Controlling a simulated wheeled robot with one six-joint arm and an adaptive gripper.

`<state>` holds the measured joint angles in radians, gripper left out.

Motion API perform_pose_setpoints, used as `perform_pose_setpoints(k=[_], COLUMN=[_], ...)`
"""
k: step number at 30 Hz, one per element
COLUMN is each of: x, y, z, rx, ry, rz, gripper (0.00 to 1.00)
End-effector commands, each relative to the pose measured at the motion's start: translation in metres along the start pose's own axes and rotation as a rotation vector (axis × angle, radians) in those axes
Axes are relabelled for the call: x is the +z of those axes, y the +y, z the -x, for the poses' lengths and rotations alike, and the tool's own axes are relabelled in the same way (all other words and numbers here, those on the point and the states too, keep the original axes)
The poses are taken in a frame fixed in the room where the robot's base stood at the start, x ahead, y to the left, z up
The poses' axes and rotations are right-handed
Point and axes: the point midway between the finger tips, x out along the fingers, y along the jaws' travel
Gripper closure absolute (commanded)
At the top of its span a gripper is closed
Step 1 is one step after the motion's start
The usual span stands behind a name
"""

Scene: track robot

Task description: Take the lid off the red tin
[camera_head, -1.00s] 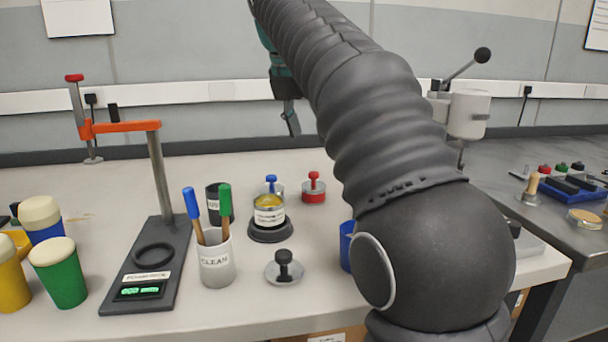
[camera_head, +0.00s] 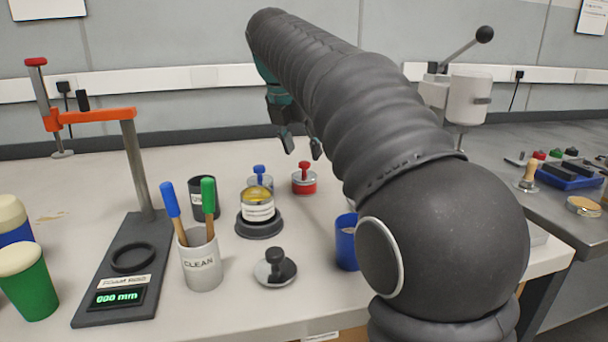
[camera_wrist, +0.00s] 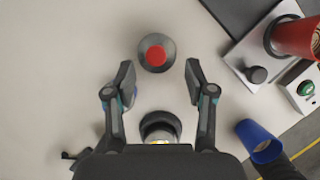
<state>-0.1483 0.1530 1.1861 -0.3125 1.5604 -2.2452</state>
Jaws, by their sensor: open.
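The red tin (camera_head: 304,187) stands on the bench behind the yellow-banded jar. Its silvery lid (camera_head: 304,176) is on it, with a red knob (camera_head: 304,166) on top. In the wrist view the lid (camera_wrist: 143,62) and its red knob (camera_wrist: 156,56) are seen from above, near the top centre. My gripper (camera_head: 302,150) is above the bench, above the tin in the head view. In the wrist view my gripper (camera_wrist: 159,80) is open and empty, its two fingers either side of the lid and apart from it.
A blue-knobbed tin (camera_head: 260,181) stands left of the red tin. The jar (camera_head: 257,210) sits on a dark base in front. A blue cup (camera_head: 346,250), a loose black-knobbed lid (camera_head: 275,268) and the CLEAN pen cup (camera_head: 202,268) are nearer the front edge.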

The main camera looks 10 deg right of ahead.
Motion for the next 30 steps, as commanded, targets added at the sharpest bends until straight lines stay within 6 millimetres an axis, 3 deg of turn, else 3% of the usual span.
perform_pose_setpoints(k=[12,19,20,26,30], x=[0.000,0.000,0.000,0.000,0.000], y=[0.004,0.004,0.004,0.005,0.005], z=[-0.049,-0.051,-0.051,-0.051,-0.051], rx=[-0.001,0.000,-0.001,-0.001,-0.002], ry=[0.001,0.001,0.001,0.001,0.002], rz=[-0.003,-0.002,-0.002,-0.002,-0.002], gripper=[0.45,0.45,0.48,0.98,0.99])
